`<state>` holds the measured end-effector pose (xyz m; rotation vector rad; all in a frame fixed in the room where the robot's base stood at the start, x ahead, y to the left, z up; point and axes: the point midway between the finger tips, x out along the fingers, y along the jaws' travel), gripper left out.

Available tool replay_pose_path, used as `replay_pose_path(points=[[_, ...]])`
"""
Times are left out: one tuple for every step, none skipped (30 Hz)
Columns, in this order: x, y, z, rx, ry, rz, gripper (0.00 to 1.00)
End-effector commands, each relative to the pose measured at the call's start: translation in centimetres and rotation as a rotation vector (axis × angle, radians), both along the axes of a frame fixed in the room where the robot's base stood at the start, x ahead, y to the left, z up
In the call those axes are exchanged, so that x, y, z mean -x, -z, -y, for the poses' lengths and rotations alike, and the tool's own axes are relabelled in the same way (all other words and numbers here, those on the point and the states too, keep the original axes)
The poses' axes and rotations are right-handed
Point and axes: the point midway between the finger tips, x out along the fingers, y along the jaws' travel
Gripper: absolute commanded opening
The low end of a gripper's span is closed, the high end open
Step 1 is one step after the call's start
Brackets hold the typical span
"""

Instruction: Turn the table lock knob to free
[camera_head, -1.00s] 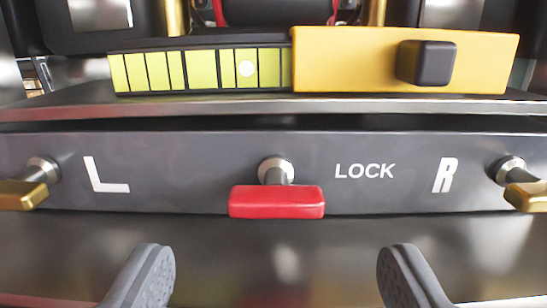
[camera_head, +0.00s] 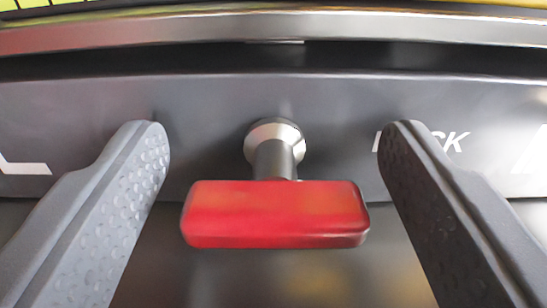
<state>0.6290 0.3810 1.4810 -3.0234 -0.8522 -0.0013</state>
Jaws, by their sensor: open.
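The table lock knob (camera_head: 275,214) is a red rectangular bar on a short metal shaft (camera_head: 275,150), standing out from a dark panel. The bar lies level, its long side running left to right. My gripper (camera_head: 276,145) is open, with one grey dimpled finger on each side of the knob. Neither finger touches the bar; a gap shows on both sides. The word LOCK on the panel, right of the shaft, is partly hidden by the right finger.
The dark front panel (camera_head: 60,115) runs across behind the knob. A metal table edge (camera_head: 275,28) overhangs above it, with yellow-green parts at the top border. White letters show partly at the left and right edges. The space below the knob looks clear.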

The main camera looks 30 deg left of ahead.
Motion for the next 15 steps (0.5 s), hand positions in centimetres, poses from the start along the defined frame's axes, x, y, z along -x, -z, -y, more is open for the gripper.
replay_pose_path(points=[[0.0, 0.01, 0.0, 0.0, 0.0, 0.0, 0.65], [-0.01, 0.01, 0.01, 0.0, 0.0, 0.0, 0.63], [-0.01, 0.02, 0.01, 0.0, 0.0, 0.0, 0.52], [-0.01, 0.02, 0.01, 0.0, 0.0, 0.0, 0.43], [-0.01, 0.03, 0.01, 0.001, 0.0, -0.001, 0.35], [-0.01, 0.04, 0.01, 0.001, 0.0, -0.001, 0.24], [-0.01, 0.04, 0.01, 0.001, 0.0, -0.001, 0.21], [-0.01, 0.04, 0.01, 0.001, 0.0, -0.001, 0.21], [0.04, 0.06, -0.39, 0.002, -0.001, 0.0, 0.21], [0.03, 0.06, -0.26, 0.001, -0.001, 0.0, 0.21], [0.03, 0.05, -0.18, 0.002, -0.001, 0.0, 0.21], [0.03, 0.07, -0.12, 0.004, 0.0, 0.001, 0.21], [0.02, 0.09, -0.09, 0.006, 0.0, 0.003, 0.21], [0.02, 0.1, -0.07, 0.01, 0.0, 0.005, 0.21], [0.02, 0.12, -0.06, 0.016, 0.0, 0.01, 0.21]])
